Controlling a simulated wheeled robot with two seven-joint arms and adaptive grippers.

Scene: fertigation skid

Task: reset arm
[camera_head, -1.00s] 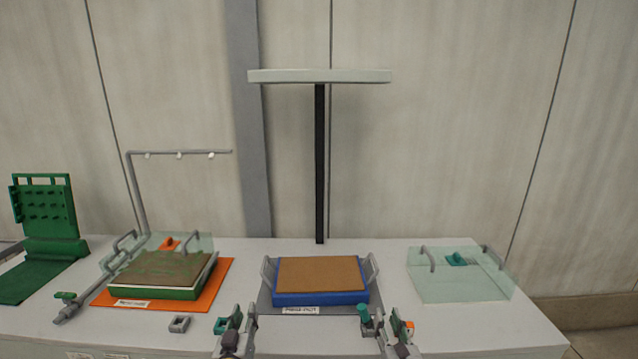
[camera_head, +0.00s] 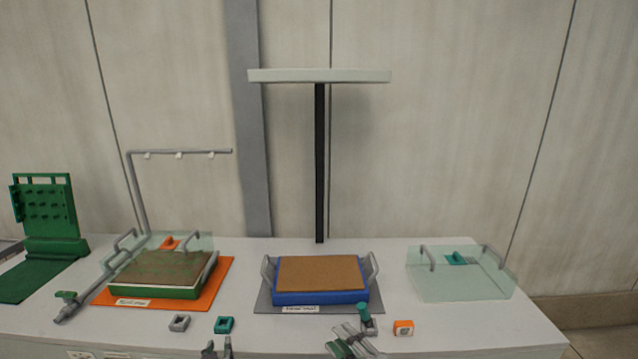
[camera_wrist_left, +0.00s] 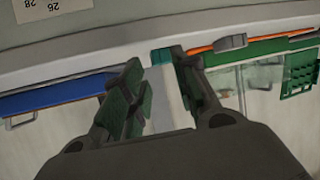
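My left gripper (camera_head: 217,349) is at the bottom edge of the head view, just in front of the table's front edge. In the left wrist view its two green-padded fingers (camera_wrist_left: 165,98) are apart with nothing between them. My right gripper (camera_head: 352,342) is at the bottom of the head view, in front of the blue tray (camera_head: 320,297). It is tilted and partly cut off, and the gap between its fingers is not clear. A teal-topped grey fitting (camera_head: 366,314) stands just behind it; I cannot tell whether they touch.
A teal square block (camera_head: 224,325), a grey square block (camera_head: 179,323) and a small orange-and-white block (camera_head: 403,327) lie near the front edge. A green tray (camera_head: 150,292) sits on an orange mat (camera_head: 216,283).

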